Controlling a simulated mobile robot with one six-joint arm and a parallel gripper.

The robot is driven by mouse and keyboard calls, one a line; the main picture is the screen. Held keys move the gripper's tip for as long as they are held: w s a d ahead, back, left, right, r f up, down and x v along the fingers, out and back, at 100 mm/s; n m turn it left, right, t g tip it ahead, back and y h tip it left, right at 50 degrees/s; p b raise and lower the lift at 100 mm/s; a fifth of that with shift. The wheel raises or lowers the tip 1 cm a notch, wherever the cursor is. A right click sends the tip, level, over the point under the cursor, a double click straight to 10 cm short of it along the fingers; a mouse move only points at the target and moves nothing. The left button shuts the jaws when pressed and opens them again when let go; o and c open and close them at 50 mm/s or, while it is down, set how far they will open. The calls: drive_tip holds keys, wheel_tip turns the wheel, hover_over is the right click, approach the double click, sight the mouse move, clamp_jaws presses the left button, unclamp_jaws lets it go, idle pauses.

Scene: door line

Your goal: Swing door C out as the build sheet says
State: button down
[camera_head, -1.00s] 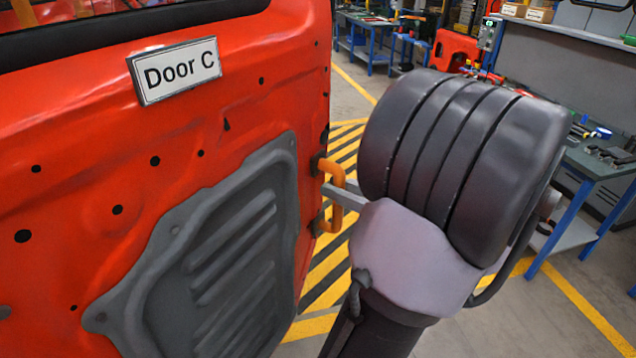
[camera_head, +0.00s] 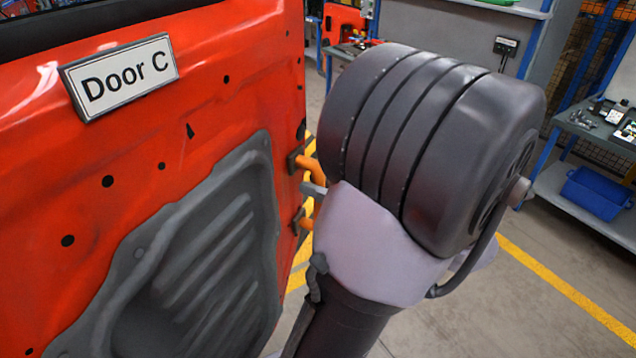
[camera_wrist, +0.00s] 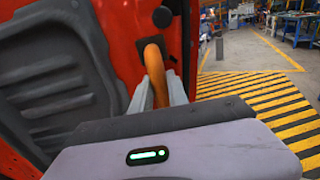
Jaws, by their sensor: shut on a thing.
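Door C (camera_head: 215,110) is a red door panel with a grey ribbed inner plate and a white "Door C" sign (camera_head: 120,78). It fills the left of the head view and also shows in the wrist view (camera_wrist: 118,40). An orange handle (camera_head: 307,165) stands at its right edge. My gripper (camera_head: 314,190) is at the handle, mostly hidden behind my wrist in the head view. In the wrist view its two fingers (camera_wrist: 160,92) are shut around the orange handle (camera_wrist: 154,70). The build sheet cannot be made out in these frames.
Yellow and black floor stripes (camera_wrist: 265,105) lie beside the door, with open grey floor (camera_wrist: 240,50) beyond. In the head view a workbench with a blue bin (camera_head: 597,192) stands at the right. A yellow floor line (camera_head: 565,287) runs before it.

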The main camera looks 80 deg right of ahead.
drive_tip(key=c, duration=1.3)
unclamp_jaws()
drive_tip(key=p+v, duration=0.4)
drive_tip(key=v, duration=1.3)
drive_tip(key=shift+s, duration=0.2)
